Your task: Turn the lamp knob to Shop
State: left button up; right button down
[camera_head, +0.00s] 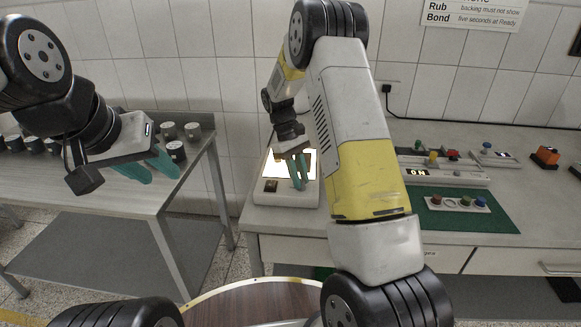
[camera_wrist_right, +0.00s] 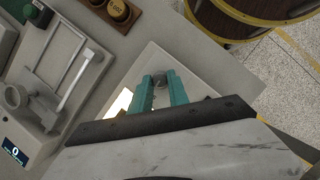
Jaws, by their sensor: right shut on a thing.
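The lamp (camera_head: 262,197) is a pale box with a glowing white panel at the near left corner of the right-hand bench. Its pale top also shows in the wrist view (camera_wrist_right: 200,80). My right gripper (camera_head: 299,184) reaches down over it. In the wrist view my right gripper (camera_wrist_right: 161,78) is shut on a small grey knob (camera_wrist_right: 160,81), seen between the two teal fingertips. I cannot read the knob's marks or setting. My left gripper (camera_head: 152,172) is open and empty, in the air by the left-hand table, away from the lamp.
A green mat (camera_head: 450,221) with a row of small round pieces lies to the right on the bench. Pale devices and an orange block (camera_head: 545,156) stand behind it. Several dark-topped jars (camera_head: 176,150) stand on the left-hand table. A round wooden-topped stool (camera_head: 245,305) is in front.

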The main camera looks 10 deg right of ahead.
jog(key=shift+m+y, duration=0.3)
jog(key=shift+m, duration=0.3)
jog(key=c, duration=1.3)
grip_release()
jog(key=shift+v, duration=3.9)
jog(key=shift+w, duration=0.1)
